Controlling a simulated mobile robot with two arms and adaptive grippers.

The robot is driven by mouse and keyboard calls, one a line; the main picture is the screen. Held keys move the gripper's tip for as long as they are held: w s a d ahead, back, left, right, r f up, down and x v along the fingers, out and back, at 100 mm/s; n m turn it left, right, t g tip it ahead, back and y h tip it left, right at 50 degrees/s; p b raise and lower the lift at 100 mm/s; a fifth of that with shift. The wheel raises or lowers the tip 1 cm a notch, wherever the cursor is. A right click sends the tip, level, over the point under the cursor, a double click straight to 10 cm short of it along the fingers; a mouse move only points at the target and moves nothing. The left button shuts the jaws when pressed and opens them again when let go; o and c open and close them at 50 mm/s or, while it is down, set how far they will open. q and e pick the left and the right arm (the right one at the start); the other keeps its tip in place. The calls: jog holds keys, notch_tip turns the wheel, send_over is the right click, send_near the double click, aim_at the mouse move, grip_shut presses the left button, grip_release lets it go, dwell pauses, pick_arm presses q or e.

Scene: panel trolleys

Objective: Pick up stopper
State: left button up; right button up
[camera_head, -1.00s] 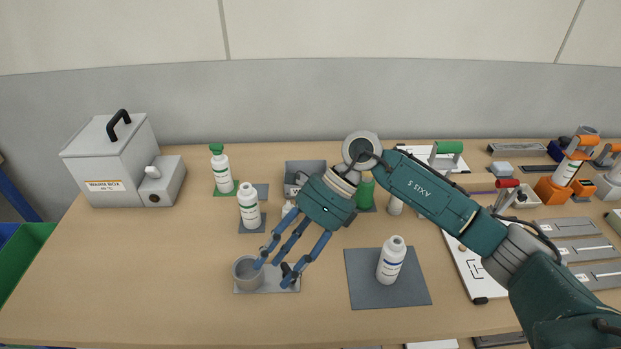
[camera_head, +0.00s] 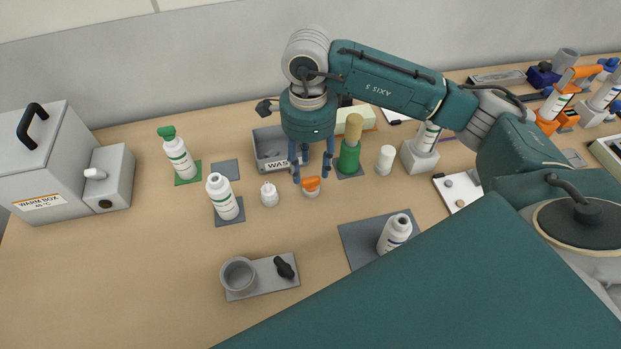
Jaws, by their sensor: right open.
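My right gripper (camera_head: 311,172) points down with its fingers spread, just above and around a small orange-topped white piece (camera_head: 311,187). Contact between them cannot be told. A black knob-like piece (camera_head: 284,267) lies on a grey plate (camera_head: 262,288) beside a grey cup (camera_head: 238,274), well below the gripper in the picture. Which of these is the stopper is not clear from the picture. My left gripper is not in view.
A grey waste tray (camera_head: 265,145) sits behind the fingers. A small white bottle (camera_head: 269,194), a white bottle (camera_head: 222,197) and a green-capped bottle (camera_head: 178,154) stand to the left. Another bottle (camera_head: 394,233) stands on a dark mat. The front-left tabletop is clear.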

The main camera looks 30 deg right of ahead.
aim_at(311, 179)
jog(key=f+p, duration=0.1)
jog(key=f, duration=0.1)
jog(key=f+p, duration=0.1)
jog(key=f, duration=0.1)
jog(key=shift+s+d+f, duration=0.1)
jog(key=shift+s+d, duration=0.1)
jog(key=shift+f, duration=0.6)
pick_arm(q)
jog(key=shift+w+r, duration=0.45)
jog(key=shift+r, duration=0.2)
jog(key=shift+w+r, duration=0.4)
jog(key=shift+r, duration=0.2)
pick_arm(e)
jog(key=shift+w, duration=0.1)
jog(key=c, duration=0.7)
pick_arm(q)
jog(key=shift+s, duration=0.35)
pick_arm(e)
jog(key=shift+c, duration=1.1)
